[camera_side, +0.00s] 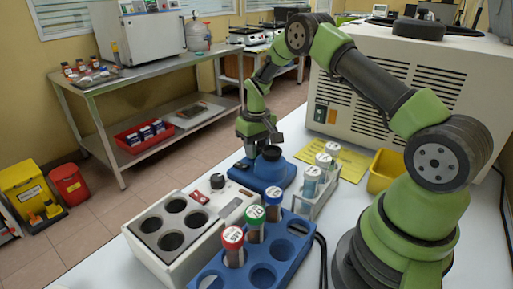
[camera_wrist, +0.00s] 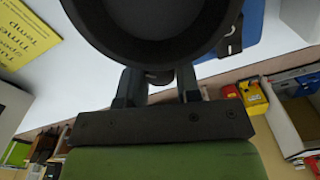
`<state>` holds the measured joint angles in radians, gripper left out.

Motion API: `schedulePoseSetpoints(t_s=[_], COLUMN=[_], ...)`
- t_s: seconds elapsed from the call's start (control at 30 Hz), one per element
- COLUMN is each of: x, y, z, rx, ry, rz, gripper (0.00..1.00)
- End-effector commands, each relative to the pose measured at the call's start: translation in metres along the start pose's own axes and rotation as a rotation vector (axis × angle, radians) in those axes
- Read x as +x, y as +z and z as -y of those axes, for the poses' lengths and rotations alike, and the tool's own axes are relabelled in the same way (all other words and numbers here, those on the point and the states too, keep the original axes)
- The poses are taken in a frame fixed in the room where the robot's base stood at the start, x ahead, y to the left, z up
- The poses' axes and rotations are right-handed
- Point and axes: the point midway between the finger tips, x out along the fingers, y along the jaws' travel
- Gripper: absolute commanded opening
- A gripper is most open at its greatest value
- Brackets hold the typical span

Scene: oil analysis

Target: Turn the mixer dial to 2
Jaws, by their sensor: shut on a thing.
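The mixer has a blue body (camera_side: 262,174) and a black cup on top (camera_side: 271,153), on the white table. In the wrist view its cup (camera_wrist: 150,22) fills the top, with part of the blue body (camera_wrist: 243,35) to the right.
A rack of white-capped tubes (camera_side: 312,182) stands right of the mixer, by a yellow sheet (camera_side: 337,158) and a yellow bin (camera_side: 384,171). Nearer are a white heater block (camera_side: 150,257) and a blue rack (camera_side: 288,262) with capped tubes. The table's left edge is close to the mixer.

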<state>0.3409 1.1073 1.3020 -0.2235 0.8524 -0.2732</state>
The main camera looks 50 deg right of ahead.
Motion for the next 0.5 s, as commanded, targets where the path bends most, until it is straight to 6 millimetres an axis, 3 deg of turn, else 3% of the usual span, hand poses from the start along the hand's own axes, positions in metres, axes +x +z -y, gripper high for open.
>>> schedulePoseSetpoints(t_s=[0.5], x=[-0.0006], y=[0.0001], z=[-0.0001], rx=[0.475], ry=[0.0], rz=[0.001], gripper=[0.07])
